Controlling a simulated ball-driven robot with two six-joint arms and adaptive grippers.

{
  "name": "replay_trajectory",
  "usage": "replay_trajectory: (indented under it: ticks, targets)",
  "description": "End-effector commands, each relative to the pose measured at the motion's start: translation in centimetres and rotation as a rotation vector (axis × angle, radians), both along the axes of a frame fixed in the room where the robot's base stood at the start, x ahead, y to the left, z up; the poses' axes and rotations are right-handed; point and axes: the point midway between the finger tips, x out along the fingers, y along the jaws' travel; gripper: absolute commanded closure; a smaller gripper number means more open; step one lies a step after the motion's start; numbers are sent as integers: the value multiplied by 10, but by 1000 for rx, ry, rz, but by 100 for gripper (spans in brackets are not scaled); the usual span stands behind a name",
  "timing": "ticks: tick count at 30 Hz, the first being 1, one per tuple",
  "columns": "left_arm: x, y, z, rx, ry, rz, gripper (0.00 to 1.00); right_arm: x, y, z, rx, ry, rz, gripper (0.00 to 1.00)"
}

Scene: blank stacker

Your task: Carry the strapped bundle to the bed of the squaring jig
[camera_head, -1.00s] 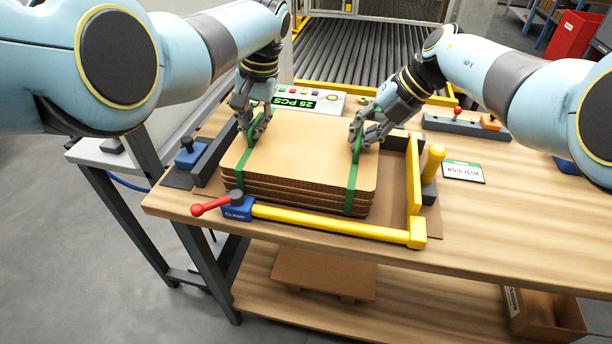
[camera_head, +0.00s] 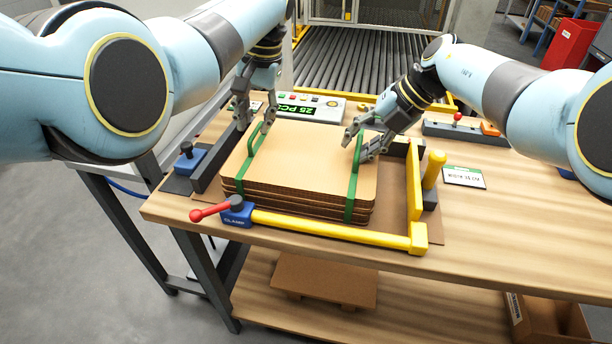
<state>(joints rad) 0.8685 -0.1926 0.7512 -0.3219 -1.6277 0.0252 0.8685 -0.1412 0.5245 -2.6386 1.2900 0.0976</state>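The strapped bundle (camera_head: 305,160) is a stack of brown cardboard sheets with two green straps. It lies flat on the bed of the squaring jig, between the dark left fence and the yellow right bar (camera_head: 414,190) of the jig. The left strap (camera_head: 254,142) and the right strap (camera_head: 356,165) have raised green loops on top. My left gripper (camera_head: 254,127) is open, its fingers just above and around the left loop. My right gripper (camera_head: 355,146) is open, its fingers apart beside the right loop; whether they touch it is unclear.
A yellow front bar with a blue clamp (camera_head: 237,212) and red-knobbed handle runs along the jig's front. A counter box (camera_head: 305,106) reading 25 PCS stands behind the bundle. A label card (camera_head: 463,177) lies to the right. The bench front right is clear.

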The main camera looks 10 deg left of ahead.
Motion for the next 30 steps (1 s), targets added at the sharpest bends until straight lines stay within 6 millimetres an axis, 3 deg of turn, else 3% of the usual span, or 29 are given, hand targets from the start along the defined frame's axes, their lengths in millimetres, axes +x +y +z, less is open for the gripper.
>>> replay_trajectory:
  ticks: [6, 14, 30]
  targets:
    - [0, -6, 28, 0, -1, 1, 71, -1, 0, -1, 0, 2, 0, 71]
    - [-1, -7, 36, 1, 1, 0, 71, 0, -6, 8, 1, -1, 0, 71]
    - [-1, -7, 36, 1, 1, 0, 71, -7, -61, 91, 0, -1, -1, 71]
